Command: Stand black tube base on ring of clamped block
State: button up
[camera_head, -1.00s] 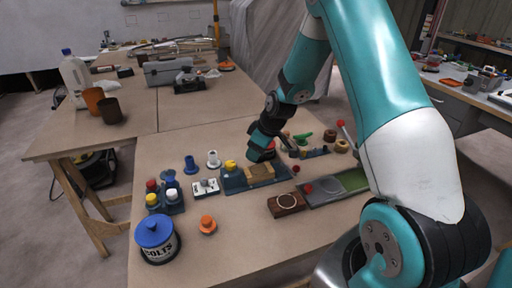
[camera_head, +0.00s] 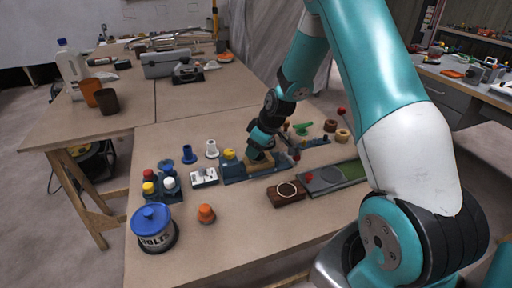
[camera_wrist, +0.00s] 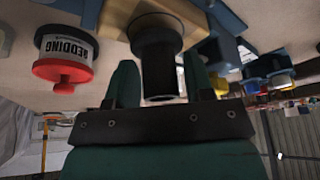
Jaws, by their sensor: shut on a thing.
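My gripper (camera_wrist: 158,80) is shut on the black tube (camera_wrist: 157,62), which stands between its two dark green fingers. I cannot tell whether the base touches the ring. In the head view my gripper (camera_head: 258,151) is over the blue clamp (camera_head: 234,175) that holds the wooden block (camera_head: 264,163). It hides the tube and part of the block there.
A tin with a red lid (camera_wrist: 64,60) is close to the gripper in the wrist view. A brown block with a pale ring (camera_head: 286,194) lies in front of the clamp, beside a grey-green tray (camera_head: 335,178).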

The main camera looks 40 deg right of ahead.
grip_shut()
jog(key=shift+f, duration=0.2)
dwell(0.4)
jog(key=shift+o, duration=1.7)
grip_release()
jog(key=shift+s, duration=0.1)
jog(key=p+v, duration=0.7)
jog(key=v, duration=0.4)
